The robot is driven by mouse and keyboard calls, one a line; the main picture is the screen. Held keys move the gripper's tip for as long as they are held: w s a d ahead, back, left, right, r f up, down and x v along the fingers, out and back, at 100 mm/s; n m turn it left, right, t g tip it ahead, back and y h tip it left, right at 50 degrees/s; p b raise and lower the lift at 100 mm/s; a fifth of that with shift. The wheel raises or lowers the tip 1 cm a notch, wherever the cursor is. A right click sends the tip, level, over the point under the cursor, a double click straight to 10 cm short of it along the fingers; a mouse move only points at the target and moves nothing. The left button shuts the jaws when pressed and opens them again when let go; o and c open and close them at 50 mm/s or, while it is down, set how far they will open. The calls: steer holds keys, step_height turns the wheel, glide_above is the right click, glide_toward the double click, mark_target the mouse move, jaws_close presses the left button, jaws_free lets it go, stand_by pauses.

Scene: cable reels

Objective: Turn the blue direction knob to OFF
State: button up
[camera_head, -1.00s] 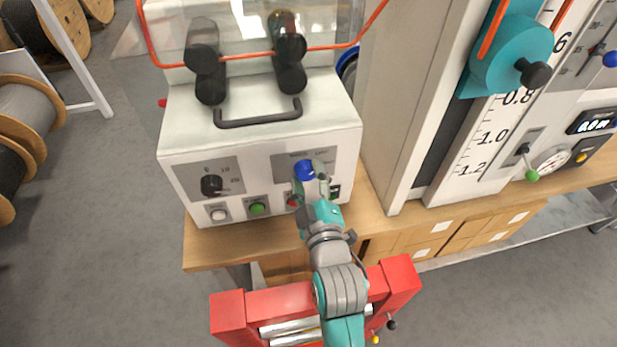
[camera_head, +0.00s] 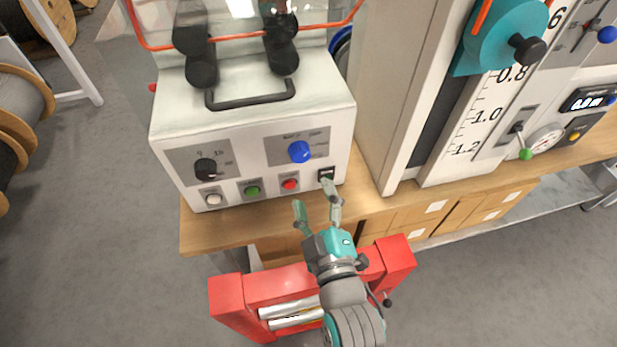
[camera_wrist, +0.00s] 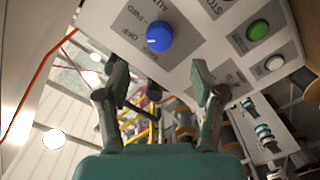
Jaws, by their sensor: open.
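The blue direction knob (camera_head: 299,152) is on a grey label plate on the white machine's front, above the red button. It also shows in the wrist view (camera_wrist: 159,37) at the top, with printed labels beside it, OFF among them. I cannot make out which label the knob points to. My gripper (camera_head: 316,196) is open and empty, below and in front of the panel, apart from the knob. In the wrist view my gripper's two fingers (camera_wrist: 160,85) stand wide apart, with the knob beyond and between them.
A black knob (camera_head: 205,169) sits at the panel's left. White (camera_head: 213,199), green (camera_head: 253,190) and red (camera_head: 290,184) buttons and a black switch (camera_head: 327,174) line its lower edge. A red frame with rollers (camera_head: 262,291) stands below. A tall scaled cabinet (camera_head: 395,110) stands right.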

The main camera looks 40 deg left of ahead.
steer(key=shift+v, duration=1.3)
